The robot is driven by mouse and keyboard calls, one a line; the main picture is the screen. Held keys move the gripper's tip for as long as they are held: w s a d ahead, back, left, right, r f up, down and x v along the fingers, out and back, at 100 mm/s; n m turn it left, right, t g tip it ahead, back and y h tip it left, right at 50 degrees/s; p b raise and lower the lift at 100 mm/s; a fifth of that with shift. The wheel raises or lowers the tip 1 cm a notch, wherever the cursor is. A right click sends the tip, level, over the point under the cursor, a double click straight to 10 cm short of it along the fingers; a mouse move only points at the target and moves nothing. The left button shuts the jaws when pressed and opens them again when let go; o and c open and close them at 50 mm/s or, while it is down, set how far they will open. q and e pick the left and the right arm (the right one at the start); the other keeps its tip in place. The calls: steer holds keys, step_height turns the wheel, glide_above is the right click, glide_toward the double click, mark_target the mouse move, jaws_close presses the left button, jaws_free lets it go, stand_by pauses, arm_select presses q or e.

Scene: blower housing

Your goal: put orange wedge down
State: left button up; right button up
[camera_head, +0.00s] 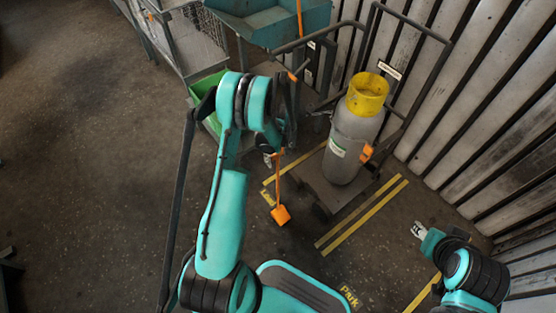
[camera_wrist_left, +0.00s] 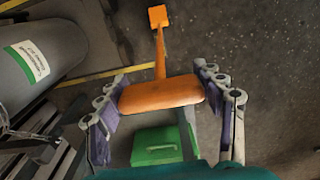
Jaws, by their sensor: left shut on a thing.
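The orange wedge (camera_head: 280,214) is a small block at the end of a thin orange stem. In the left wrist view its thick orange handle (camera_wrist_left: 160,94) lies crosswise between the fingers of my left gripper (camera_wrist_left: 162,100), with the block (camera_wrist_left: 158,18) at the far end of the stem. My left gripper is shut on the handle. In the head view that gripper (camera_head: 283,122) is dark and partly hidden by its arm, and the wedge hangs below it over the floor by the cart. My right gripper (camera_head: 418,230) is small at the lower right, apart from everything; its opening is unclear.
A grey gas cylinder (camera_head: 352,138) with a yellow collar stands on a cart (camera_head: 335,192) against the ribbed wall. Another orange piece (camera_head: 367,153) shows beside it. A green bin (camera_head: 208,84) and teal basin (camera_head: 285,22) are at the back. Yellow lines (camera_head: 362,216) mark the floor; left floor is clear.

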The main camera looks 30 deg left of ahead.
arm_select(q)
steer(key=shift+f, duration=0.7)
steer(key=shift+r, duration=0.1)
steer(key=o, duration=1.6)
steer(key=shift+o, duration=0.2)
